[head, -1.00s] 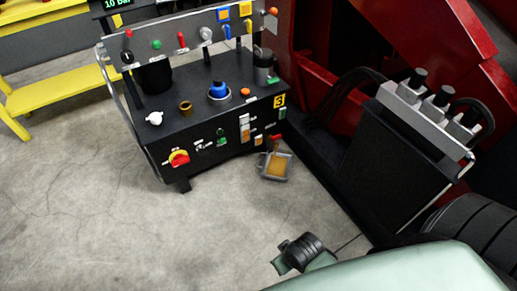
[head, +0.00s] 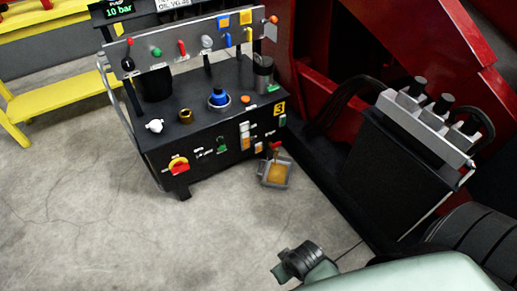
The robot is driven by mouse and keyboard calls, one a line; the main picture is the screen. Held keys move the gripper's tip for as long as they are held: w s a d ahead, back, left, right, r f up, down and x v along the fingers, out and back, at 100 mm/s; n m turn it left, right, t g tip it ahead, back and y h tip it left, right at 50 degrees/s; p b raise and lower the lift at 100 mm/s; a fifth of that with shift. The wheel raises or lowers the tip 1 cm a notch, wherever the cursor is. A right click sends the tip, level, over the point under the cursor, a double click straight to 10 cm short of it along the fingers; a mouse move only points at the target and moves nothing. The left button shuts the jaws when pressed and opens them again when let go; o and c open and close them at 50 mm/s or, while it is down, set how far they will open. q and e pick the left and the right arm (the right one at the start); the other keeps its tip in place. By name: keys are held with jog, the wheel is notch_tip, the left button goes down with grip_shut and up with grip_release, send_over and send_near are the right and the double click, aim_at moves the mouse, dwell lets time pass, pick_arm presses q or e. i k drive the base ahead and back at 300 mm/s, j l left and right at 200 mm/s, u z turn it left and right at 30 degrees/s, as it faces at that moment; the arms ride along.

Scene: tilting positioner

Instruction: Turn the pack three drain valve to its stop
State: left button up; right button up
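Pack three is a black box-shaped unit (head: 222,152) with a yellow "3" label (head: 280,109) on its front right. A small red handle (head: 276,145) sits low at its right front corner, just above a grey drip tray (head: 264,182) with amber liquid in it. This handle looks like the drain valve, but its label is too small to read.
A display (head: 118,11) reads 10 bar. A black unit with a grey valve block (head: 425,125) and red machinery (head: 330,60) stand at the right. A pale green rounded shape fills the bottom right.

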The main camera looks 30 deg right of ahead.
aim_at(276, 145)
jog(key=i+z, duration=0.1)
jog(key=z, duration=0.4)
jog(key=i+z, duration=0.1)
jog(key=z, duration=0.9)
jog(key=i+j+z, duration=0.15)
jog(key=z, duration=0.35)
